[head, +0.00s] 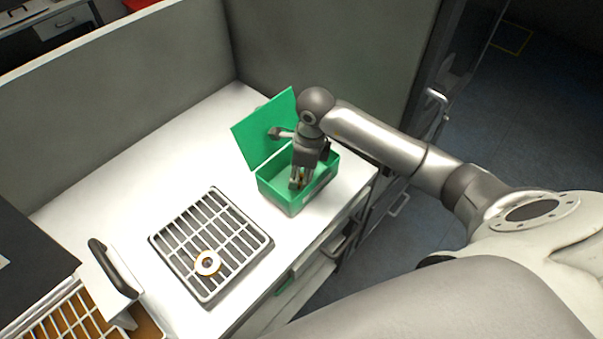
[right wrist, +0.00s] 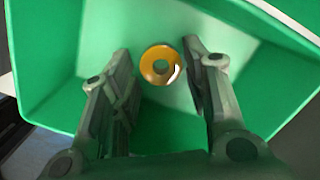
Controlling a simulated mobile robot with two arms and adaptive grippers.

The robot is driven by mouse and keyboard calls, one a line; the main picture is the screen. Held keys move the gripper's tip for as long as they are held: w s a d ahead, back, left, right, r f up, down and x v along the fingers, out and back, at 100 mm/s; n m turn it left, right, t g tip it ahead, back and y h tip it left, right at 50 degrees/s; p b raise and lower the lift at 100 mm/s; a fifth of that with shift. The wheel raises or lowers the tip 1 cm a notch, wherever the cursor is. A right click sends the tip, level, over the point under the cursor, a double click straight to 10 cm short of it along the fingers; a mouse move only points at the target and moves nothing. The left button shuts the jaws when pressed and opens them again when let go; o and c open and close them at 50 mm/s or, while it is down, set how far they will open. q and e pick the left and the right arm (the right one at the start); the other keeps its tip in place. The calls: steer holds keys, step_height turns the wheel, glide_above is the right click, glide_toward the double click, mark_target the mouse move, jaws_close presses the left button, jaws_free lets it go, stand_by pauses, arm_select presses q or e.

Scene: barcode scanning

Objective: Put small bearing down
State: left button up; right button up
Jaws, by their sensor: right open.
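A small orange-yellow ring, the small bearing (right wrist: 161,65), lies inside the green box in the right wrist view, between and just beyond my fingertips. My right gripper (right wrist: 158,62) is open, with a gap on both sides of the bearing. In the head view my right gripper (head: 299,184) reaches down into the green box (head: 292,204), and the bearing is mostly hidden behind the fingers. The box's lid (head: 262,130) stands open at the back left. My left gripper is not in view.
A white wire rack (head: 213,238) on the white table holds a larger pale ring (head: 207,263). A piece with a black handle (head: 113,268) stands at the lower left. Grey partitions (head: 165,62) border the table. Free table surface lies left of the box.

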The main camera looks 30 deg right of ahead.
step_height(320, 180, up, 12)
steer(key=d+b, duration=0.1)
steer(key=b, duration=0.1)
steer(key=shift+s+f+b, duration=0.25)
steer(key=shift+s+b, duration=0.15)
